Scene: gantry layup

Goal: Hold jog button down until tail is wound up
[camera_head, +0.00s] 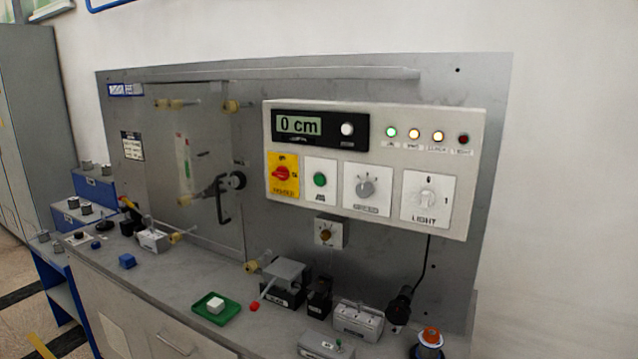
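A control panel (383,205) is fixed to the upright grey metal board. A green round button (320,179) sits on a white plate in its lower row; the label under it is too small to read, so I cannot tell if it is the jog button. The display (299,126) above reads "0 cm", with a white round button (347,129) at its right. A crank handle (224,196) and several yellowish rollers (231,107) are on the board left of the panel. I cannot make out a tail. Neither gripper shows.
One green and two amber lamps glow; the red one looks dark. A green tray (224,319) and several small devices crowd the bench (215,270).

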